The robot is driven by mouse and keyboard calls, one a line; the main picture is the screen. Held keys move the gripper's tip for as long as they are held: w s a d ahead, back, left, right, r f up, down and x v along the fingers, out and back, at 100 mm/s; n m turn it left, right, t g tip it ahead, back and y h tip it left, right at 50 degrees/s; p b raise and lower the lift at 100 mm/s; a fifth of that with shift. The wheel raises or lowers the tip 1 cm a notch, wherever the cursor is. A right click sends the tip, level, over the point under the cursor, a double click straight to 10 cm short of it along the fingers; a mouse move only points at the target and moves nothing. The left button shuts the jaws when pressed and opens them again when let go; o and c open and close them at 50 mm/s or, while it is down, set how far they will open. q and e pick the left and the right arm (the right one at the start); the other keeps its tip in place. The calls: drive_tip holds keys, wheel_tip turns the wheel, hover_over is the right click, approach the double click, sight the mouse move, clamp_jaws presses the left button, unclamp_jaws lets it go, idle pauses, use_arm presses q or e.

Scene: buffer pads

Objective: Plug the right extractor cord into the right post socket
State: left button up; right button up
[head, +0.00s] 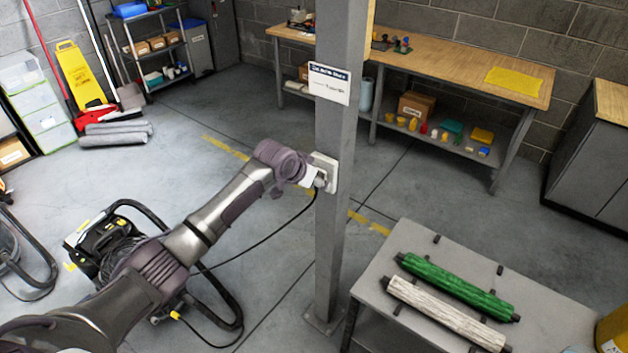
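A grey steel post (336,230) stands upright in the middle of the head view. A pale square socket (331,172) is on it. My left arm comes in from the lower left, and my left gripper (312,179) is right at the socket's front. A small grey plug (321,182) shows at the gripper's tip, against or very close to the socket; I cannot tell whether it is seated. A thin black cord (283,228) runs from there down left toward the black and yellow extractor (98,236), partly behind my arm. The finger opening is too small to read. My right gripper is not in view.
A grey table (400,325) with a green roll (455,284) and a whitish roll (445,313) stands right of the post. A wood-topped workbench (450,72) is behind. A second extractor (18,250) shows at the left edge. Floor between is mostly clear.

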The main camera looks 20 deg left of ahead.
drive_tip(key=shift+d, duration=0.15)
